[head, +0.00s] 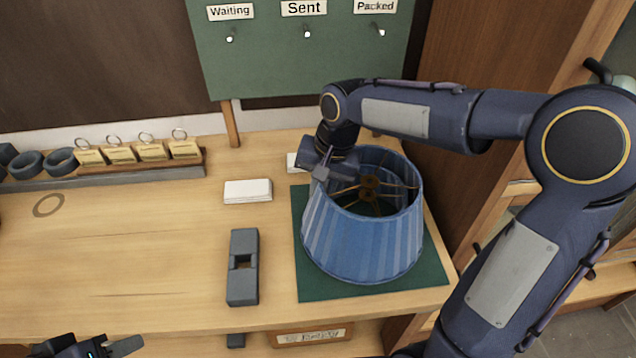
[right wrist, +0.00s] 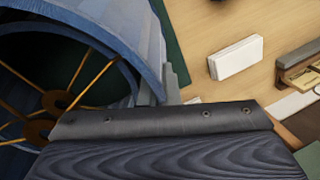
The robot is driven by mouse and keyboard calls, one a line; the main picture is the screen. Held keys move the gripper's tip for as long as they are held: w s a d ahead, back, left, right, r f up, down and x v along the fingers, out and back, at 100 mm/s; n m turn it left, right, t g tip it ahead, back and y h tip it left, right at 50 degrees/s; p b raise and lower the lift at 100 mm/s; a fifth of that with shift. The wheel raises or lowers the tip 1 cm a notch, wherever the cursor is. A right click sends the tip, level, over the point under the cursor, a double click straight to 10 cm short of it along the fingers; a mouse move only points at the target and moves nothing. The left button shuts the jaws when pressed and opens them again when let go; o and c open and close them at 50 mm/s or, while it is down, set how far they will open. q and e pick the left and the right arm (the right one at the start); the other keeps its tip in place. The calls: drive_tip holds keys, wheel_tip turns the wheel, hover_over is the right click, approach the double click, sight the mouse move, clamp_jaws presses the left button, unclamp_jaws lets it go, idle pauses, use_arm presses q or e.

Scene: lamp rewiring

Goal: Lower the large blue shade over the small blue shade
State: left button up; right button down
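The large blue shade (head: 362,240), pleated and open at the top, stands upright over the green mat (head: 312,286). I cannot tell whether its lower rim touches the mat. My right gripper (head: 322,173) is at its upper left rim and looks shut on it; in the right wrist view a grey finger lies against the outside of the shade's wall (right wrist: 150,45). Brown hubs and thin spokes show inside the shade (head: 370,187). The small blue shade cannot be made out separately; the large shade's wall hides what is inside. My left gripper (head: 108,347) is partly cut off at the bottom left, away from the shade.
A dark grey slotted block (head: 243,285) and a white card stack (head: 248,190) lie left of the mat. A tray with brass tags (head: 152,151) and dark rings (head: 60,161) stand at the back left. A wooden cabinet (head: 465,80) rises at right. The left tabletop is mostly clear.

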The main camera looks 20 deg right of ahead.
drive_tip(key=c, duration=1.6)
unclamp_jaws()
drive_tip(key=shift+r, duration=0.1)
